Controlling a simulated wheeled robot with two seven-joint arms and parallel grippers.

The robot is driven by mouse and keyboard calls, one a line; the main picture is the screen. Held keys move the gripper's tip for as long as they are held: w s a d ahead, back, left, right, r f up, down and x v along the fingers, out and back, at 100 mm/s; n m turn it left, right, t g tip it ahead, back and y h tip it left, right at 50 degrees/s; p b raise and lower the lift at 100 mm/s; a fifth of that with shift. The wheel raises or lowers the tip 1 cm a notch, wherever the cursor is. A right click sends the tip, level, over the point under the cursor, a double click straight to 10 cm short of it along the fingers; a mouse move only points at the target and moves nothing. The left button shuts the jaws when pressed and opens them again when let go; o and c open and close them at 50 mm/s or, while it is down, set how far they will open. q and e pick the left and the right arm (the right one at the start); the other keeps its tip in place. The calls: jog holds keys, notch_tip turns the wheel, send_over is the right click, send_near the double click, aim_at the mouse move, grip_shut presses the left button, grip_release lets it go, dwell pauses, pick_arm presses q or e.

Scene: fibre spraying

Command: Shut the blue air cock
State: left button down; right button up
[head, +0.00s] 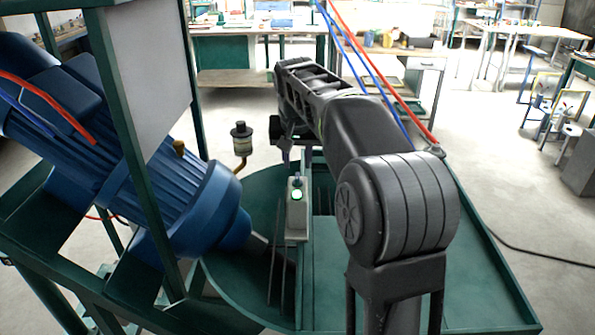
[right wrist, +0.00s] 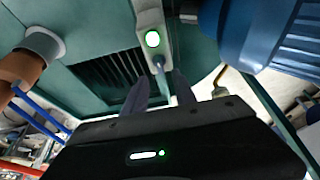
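No blue air cock can be made out for sure in either view. A grey box with a lit green button (head: 297,205) stands beyond my right arm in the head view; it also shows at the top of the right wrist view (right wrist: 152,18). A small bluish-grey stem (right wrist: 159,64) sticks out from its end towards my right gripper. My right gripper (right wrist: 160,92) has its two dark fingers apart, with a gap between them near the stem. In the head view the right gripper (head: 284,150) is small and dark behind the box. My left gripper is not in view.
A big blue motor (head: 180,195) lies at the left on a green frame. A dark cup on a brass pipe (head: 241,140) stands beside it. A green tray-like bench (head: 480,280) lies under my right arm. Blue and red hoses (head: 385,75) hang above the arm.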

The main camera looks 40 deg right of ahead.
aim_at(297, 175)
jog(key=p+x, duration=0.1)
jog(key=x, duration=0.4)
jog(key=shift+w+d+f, duration=0.1)
jog(key=shift+w+f, duration=0.1)
jog(key=shift+f, duration=0.15)
jog(key=shift+c, duration=0.4)
grip_shut()
